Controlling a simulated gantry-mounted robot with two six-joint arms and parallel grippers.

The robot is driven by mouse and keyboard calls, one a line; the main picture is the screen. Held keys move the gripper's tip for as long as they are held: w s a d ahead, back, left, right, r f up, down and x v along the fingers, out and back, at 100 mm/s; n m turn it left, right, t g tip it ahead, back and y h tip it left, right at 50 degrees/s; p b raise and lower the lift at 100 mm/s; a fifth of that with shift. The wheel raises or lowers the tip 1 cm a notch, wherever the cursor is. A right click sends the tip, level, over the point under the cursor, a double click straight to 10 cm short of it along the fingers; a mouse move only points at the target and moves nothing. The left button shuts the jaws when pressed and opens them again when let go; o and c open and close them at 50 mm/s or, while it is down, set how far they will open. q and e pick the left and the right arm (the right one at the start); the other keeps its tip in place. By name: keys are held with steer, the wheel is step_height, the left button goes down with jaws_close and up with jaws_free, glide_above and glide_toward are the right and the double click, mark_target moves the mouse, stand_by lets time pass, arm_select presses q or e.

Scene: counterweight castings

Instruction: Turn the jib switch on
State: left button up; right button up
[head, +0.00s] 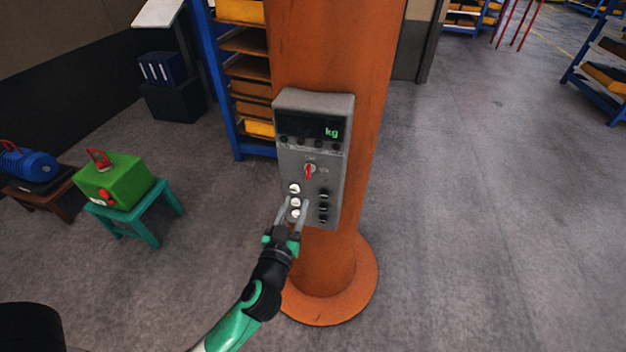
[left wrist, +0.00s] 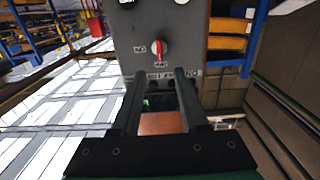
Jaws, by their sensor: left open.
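The jib switch is a small rotary knob with a red bar (head: 309,171) on a grey control box (head: 313,115) fixed to an orange column. Its red bar stands roughly upright, in line with the label above it; another label is at its right. The labels are too small to read surely. In the left wrist view, seen upside down, the red and white knob (left wrist: 159,48) is beyond the fingertips. My left gripper (head: 297,202) is open and empty, just below the knob, in front of the lower buttons. It also shows in the left wrist view (left wrist: 160,73). My right gripper is out of view.
The box has a display (head: 308,126) reading "kg", white buttons (head: 295,202) at left and dark ones (head: 323,207) at right. The orange column (head: 330,40) stands behind it. A green case (head: 115,182) sits on a teal stool at left. The floor at right is clear.

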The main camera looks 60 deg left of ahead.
mark_target(307, 174)
arm_select(q)
steer(key=p+x, duration=0.1)
steer(key=x, duration=1)
steer(key=shift+w+a, duration=0.2)
steer(key=shift+w, duration=0.1)
jaws_close()
